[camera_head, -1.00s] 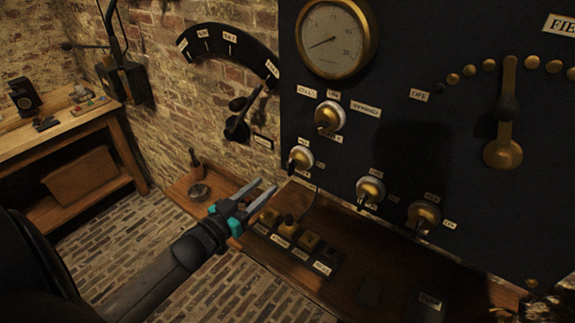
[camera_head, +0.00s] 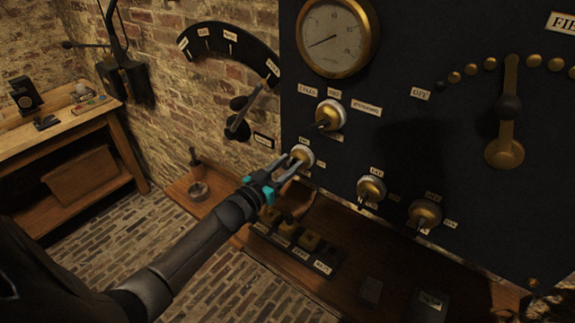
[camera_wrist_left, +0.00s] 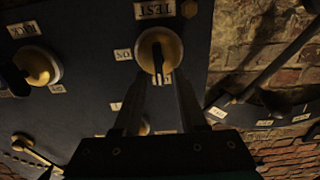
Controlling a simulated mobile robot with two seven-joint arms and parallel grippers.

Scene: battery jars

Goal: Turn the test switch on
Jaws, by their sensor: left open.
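The test switch is a round brass toggle with a pale collar on the dark panel. It shows in the head view (camera_head: 301,155) and in the left wrist view (camera_wrist_left: 157,48), beside upside-down labels reading TEST and ON. My left gripper (camera_head: 291,163) is at this switch, its fingers pointing at the panel. In the left wrist view the open fingers (camera_wrist_left: 158,82) lie either side of the small toggle lever, near its tip. I cannot tell whether they touch it. My right gripper is not in view.
Other brass toggles sit close by: one above right (camera_head: 331,115), two lower right (camera_head: 371,188) (camera_head: 424,214). A round gauge (camera_head: 337,38) and a large brass lever (camera_head: 505,110) are on the panel. A wooden shelf (camera_head: 345,255) with push buttons (camera_head: 308,240) lies below.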

